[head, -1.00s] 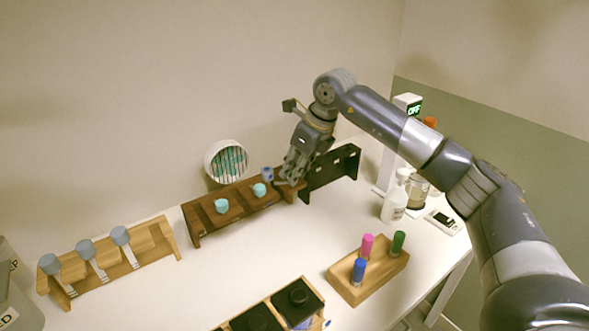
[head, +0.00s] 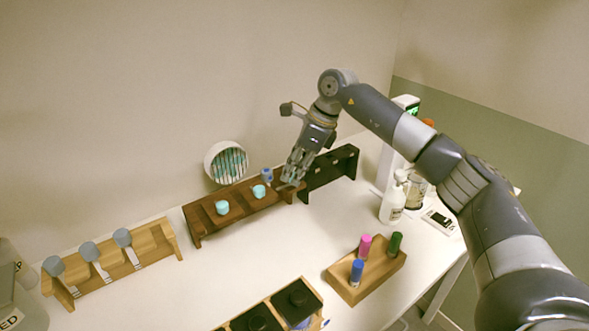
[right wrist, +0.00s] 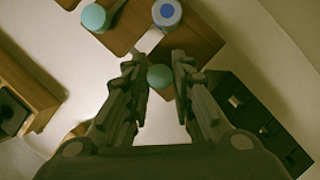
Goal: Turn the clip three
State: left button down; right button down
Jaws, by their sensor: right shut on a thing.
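A dark brown wooden rack (head: 193,232) stands by the wall and holds small teal-topped pieces, one on the left (head: 222,207) and one in the middle (head: 259,190). A blue-topped piece (head: 267,174) stands behind the middle one; it also shows in the right wrist view (right wrist: 167,13). My right gripper (head: 291,179) is at the rack's right end. In the right wrist view a third teal top (right wrist: 159,77) lies between its fingertips, which are shut on it. I cannot make out a label naming any clip. My left gripper is out of view.
A black rack (head: 330,172) stands close to the right of my gripper. A round holder of teal-striped items (head: 226,162) is behind. A light wooden rack (head: 165,235) is left; a block with colored tubes (head: 362,285) and a spray bottle (head: 393,203) are right.

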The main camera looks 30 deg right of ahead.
jog(key=c, duration=1.4)
grip_release()
jog(key=shift+o, duration=0.2)
jog(key=v, duration=1.2)
